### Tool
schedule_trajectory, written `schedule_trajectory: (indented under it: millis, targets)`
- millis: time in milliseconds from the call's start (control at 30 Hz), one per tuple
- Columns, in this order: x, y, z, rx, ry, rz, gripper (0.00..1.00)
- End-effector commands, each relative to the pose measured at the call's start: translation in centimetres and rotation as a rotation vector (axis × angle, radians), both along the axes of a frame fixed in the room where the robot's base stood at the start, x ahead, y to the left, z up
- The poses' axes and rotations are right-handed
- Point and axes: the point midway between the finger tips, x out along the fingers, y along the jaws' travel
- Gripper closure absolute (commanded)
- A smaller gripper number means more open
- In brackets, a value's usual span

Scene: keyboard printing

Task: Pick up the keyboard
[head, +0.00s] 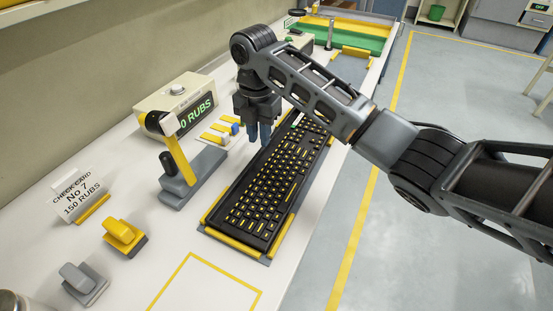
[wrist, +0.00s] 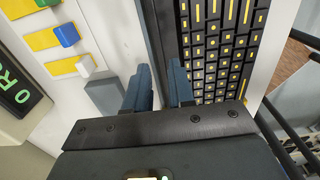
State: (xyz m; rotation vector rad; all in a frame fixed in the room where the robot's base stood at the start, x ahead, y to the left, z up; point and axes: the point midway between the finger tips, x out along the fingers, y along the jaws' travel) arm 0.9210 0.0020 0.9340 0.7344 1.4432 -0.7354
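The keyboard (head: 270,185) is black with dark keys and yellow marks. It lies flat in a shallow grey tray with yellow corner strips (head: 237,244) on the white bench. My gripper (head: 259,134) points down beside the keyboard's left long edge, toward its far half. In the wrist view the two blue fingers (wrist: 160,88) stand apart with a narrow gap over the left edge strip of the keyboard (wrist: 215,50). The gripper looks open. The fingertips' height and any contact with the keyboard cannot be made out.
A cream display box (head: 178,105) and a grey stand with a yellow lever (head: 190,172) stand left of the keyboard. A check card (head: 75,192), a yellow block (head: 123,235) and a grey block (head: 82,282) lie nearer. A yellow-outlined area (head: 205,288) in front is clear.

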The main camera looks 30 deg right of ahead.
Motion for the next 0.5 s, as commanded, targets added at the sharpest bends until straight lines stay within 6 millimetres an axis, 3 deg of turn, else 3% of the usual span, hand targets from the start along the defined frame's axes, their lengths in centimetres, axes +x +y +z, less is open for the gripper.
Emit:
schedule_trajectory:
  millis: [233, 500]
  targets:
    - [-0.2, 0.2, -3.4, 0.000, 0.002, -0.002, 0.77]
    - [-0.1, 0.2, -4.1, 0.000, -0.001, -0.001, 0.77]
